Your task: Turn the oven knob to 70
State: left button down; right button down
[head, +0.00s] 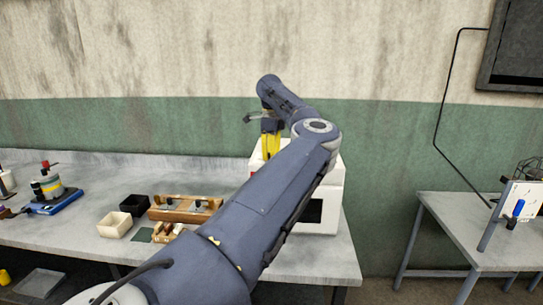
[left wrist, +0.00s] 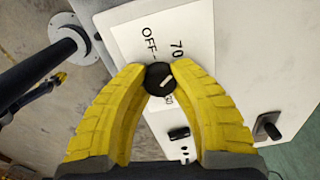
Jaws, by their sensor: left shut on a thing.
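The white oven (head: 335,178) stands on the bench, largely hidden behind my left arm in the head view. In the left wrist view its front shows a white label (left wrist: 190,25) reading "OFF" and "70", with another mark partly hidden. The round black knob (left wrist: 159,80) sits below these marks, with a short white pointer line slanted toward the upper right of the picture. My left gripper (left wrist: 158,72) is shut on the knob, one yellow finger on each side. In the head view the left gripper (head: 270,145) is at the oven's top. My right gripper is not in view.
A black switch (left wrist: 179,133) and a black handle (left wrist: 267,128) are on the oven beside the knob. A wooden rack (head: 185,208), a black box (head: 134,205) and a cream box (head: 115,225) stand on the bench left of my arm. Another table (head: 455,235) is at right.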

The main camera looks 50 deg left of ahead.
pick_arm(q)
jog(key=shift+m, duration=0.6)
jog(key=c, duration=1)
grip_release()
notch_tip(320, 180, up, 12)
dwell(0.3)
